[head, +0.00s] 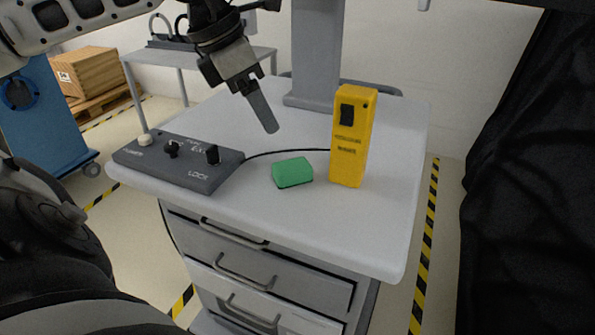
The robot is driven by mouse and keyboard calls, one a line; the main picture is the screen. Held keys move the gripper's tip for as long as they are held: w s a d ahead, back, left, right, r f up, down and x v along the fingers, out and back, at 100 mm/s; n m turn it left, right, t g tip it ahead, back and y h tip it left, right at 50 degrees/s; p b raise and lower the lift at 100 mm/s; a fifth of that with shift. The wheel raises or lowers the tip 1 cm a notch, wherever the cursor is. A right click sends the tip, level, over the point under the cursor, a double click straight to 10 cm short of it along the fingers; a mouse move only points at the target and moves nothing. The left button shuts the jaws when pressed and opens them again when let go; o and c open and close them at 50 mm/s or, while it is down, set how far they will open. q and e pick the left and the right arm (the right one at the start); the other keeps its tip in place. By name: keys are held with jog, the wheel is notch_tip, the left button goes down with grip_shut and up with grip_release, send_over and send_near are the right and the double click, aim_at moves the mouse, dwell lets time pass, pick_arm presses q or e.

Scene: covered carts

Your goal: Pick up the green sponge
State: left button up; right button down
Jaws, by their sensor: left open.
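The green sponge (292,172) lies flat on the white top of the cart (385,215), near its middle. My left gripper (262,112) comes down from the upper left and is above and behind the sponge, apart from it. It is open, with nothing seen between its fingers; one finger shows clearly and the other is mostly hidden behind it. My right gripper is not in view.
A yellow device (352,137) stands upright just right of the sponge. A dark control box (180,160) with knobs lies to the left, its black cable running behind the sponge. A grey column (316,55) rises at the cart's back. A black cover (530,180) hangs at right.

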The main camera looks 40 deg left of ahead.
pick_arm(q)
jog(key=p, duration=0.2)
send_over(293, 165)
jog(key=s+a, duration=0.2)
notch_tip(293, 165, down, 6)
jog(key=shift+r, duration=0.2)
jog(key=shift+w+d+f+p, duration=0.1)
jog(key=shift+d+f+p, duration=0.2)
jog(key=shift+p, duration=0.5)
jog(key=p+x, duration=0.1)
jog(key=x, duration=0.3)
jog(key=shift+d+f+p, duration=0.1)
jog(key=shift+p, duration=0.2)
jog(key=shift+f, duration=0.25)
jog(key=c, duration=1.1)
jog(key=shift+c, duration=0.2)
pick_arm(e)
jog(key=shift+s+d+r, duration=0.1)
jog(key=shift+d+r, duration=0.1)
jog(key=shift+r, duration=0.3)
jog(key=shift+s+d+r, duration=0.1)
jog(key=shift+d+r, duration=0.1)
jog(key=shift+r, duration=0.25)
pick_arm(q)
jog(key=shift+r, duration=0.1)
